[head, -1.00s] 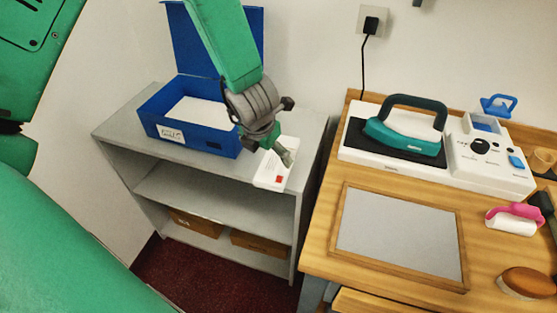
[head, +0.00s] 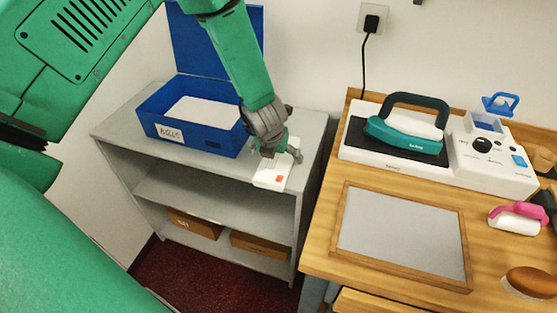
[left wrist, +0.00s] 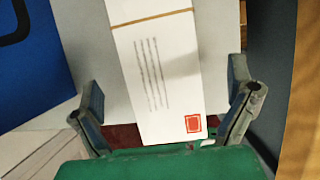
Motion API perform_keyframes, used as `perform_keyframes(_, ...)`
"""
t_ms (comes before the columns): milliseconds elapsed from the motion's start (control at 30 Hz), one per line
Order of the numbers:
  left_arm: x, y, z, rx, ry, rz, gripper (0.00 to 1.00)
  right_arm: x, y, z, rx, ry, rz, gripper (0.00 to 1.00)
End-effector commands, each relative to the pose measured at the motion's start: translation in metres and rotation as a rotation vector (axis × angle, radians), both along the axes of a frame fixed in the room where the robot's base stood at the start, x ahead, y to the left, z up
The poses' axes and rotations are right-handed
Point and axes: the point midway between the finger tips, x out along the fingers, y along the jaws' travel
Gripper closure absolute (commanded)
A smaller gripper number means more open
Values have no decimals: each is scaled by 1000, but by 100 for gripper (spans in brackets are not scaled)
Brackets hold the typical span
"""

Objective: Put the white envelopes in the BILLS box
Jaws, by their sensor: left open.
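White envelopes (head: 268,178) with a red stamp lie at the right end of the grey shelf's top, their stamped end reaching past the front edge. In the left wrist view the envelopes (left wrist: 165,85) carry a brown band and printed lines. My left gripper (head: 284,155) is open just above them, its fingers on either side, apart from the paper. The blue BILLS box (head: 222,141) stands open to the left, its lid up at the back, a white label in front and white paper inside. My right gripper is not in view.
The grey shelf unit (head: 122,130) holds brown boxes (head: 195,223) low down. A wooden table (head: 325,235) on the right bears a teal iron (head: 405,137), a framed grey panel (head: 400,235) and a pink-handled roller (head: 516,217). A gap separates shelf and table.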

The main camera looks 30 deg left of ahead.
Motion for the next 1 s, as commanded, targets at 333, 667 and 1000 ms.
perform_keyframes(333,10,3,-26,1,-1,-2,3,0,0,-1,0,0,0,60)
perform_keyframes(667,10,3,-26,0,0,-1,57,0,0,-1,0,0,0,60)
perform_keyframes(1000,11,3,-16,1,-1,-1,62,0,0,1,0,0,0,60)
